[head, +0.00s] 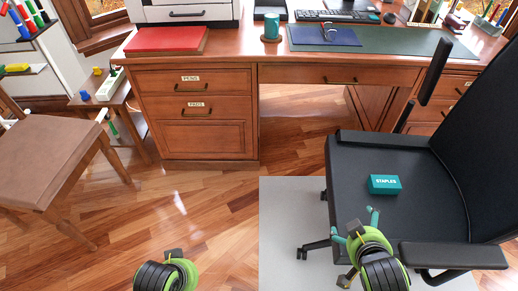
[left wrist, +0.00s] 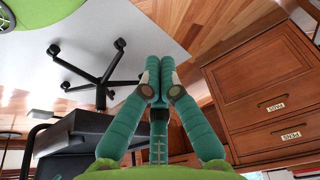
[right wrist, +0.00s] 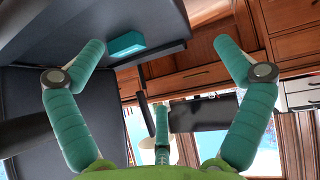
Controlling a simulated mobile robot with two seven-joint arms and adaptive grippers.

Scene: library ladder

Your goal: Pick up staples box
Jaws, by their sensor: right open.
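The teal staples box (head: 384,184), labelled STAPLES, lies on the seat of the black office chair (head: 350,160). It also shows in the right wrist view (right wrist: 125,45), ahead of the fingers and left of centre. My right gripper (head: 356,224) is open and empty, with its green fingers spread, near the front of the seat and apart from the box. My left gripper (head: 177,255) is low over the wooden floor, far left of the box; in the left wrist view its fingers (left wrist: 159,70) are drawn together with nothing seen between them.
The chair's backrest (head: 470,130) and armrest (head: 450,255) stand right of the box. A wooden chair (head: 60,155) is at left. The floor between is clear.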

